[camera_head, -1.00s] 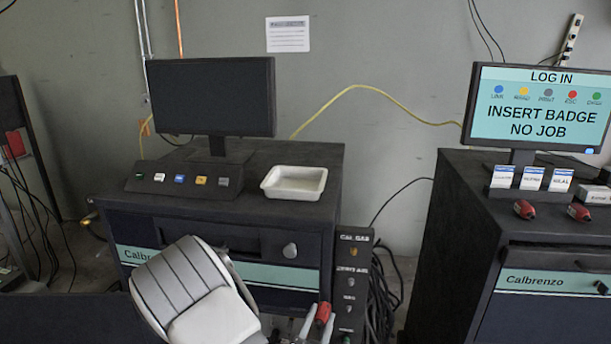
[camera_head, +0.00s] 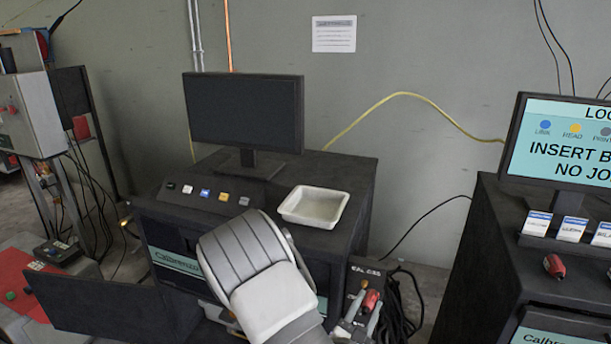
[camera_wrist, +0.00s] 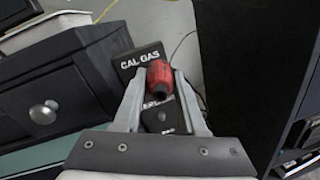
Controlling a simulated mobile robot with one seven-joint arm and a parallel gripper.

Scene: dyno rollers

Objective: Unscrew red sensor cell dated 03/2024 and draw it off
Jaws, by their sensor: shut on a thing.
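My gripper (camera_head: 362,312) is shut on a red sensor cell (camera_head: 371,301) low in the head view, in front of the column labelled CAL GAS. In the wrist view the cell (camera_wrist: 160,74) sits between the fingertips of my gripper (camera_wrist: 160,82), with its dark end towards my wrist. No date can be read on it. The cell appears clear of any mount, but its far end is hard to see. Another red cell (camera_head: 554,266) lies on the right cabinet.
The CAL GAS column (camera_wrist: 140,60) stands close behind the cell. A white tray (camera_head: 314,207) sits on the left cabinet beside a dark monitor (camera_head: 243,112). The right cabinet carries labelled cards (camera_head: 571,229) and a screen (camera_head: 570,140). A red-topped bench (camera_head: 25,285) is at the far left.

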